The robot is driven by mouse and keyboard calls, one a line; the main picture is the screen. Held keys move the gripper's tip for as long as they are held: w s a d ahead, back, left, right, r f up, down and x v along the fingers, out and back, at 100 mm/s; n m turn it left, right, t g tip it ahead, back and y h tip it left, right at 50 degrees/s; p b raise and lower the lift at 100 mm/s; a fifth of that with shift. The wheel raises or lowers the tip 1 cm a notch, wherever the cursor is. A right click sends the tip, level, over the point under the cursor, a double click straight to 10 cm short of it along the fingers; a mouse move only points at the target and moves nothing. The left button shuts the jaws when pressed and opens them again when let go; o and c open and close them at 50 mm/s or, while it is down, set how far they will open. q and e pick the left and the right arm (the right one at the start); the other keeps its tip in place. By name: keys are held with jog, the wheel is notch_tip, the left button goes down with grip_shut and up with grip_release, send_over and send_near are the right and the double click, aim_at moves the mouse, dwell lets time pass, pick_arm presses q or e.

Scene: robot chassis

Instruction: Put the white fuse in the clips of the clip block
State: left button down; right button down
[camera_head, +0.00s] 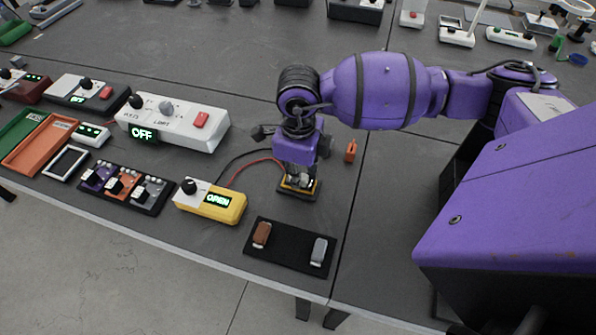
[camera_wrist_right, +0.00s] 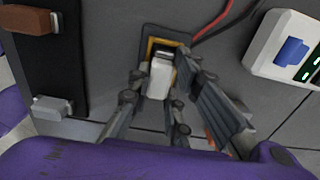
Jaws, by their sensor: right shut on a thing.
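My right gripper (camera_head: 299,183) points down over the clip block (camera_head: 311,195), a small yellow and dark block on the table. In the right wrist view, my right gripper (camera_wrist_right: 155,105) is shut on the white fuse (camera_wrist_right: 160,78). The fuse lies at the clip block (camera_wrist_right: 181,37), whose yellow and dark edge shows around its far end. The fingers hide much of the block, so I cannot tell whether the fuse is seated in the clips. My left gripper is not in view.
A black tray (camera_head: 285,258) holds a brown fuse (camera_head: 262,234) and a grey fuse (camera_head: 319,251). A yellow box (camera_head: 225,205) reads OPEN; black and red wires run near it and the block. A small orange thing (camera_head: 350,151) stands to the right.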

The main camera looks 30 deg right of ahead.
jog(key=shift+f, duration=0.15)
jog(key=c, duration=2.1)
grip_release()
jog(key=shift+f, duration=0.1)
jog(key=o, duration=0.6)
jog(key=shift+c, duration=0.2)
notch_tip(320, 180, up, 12)
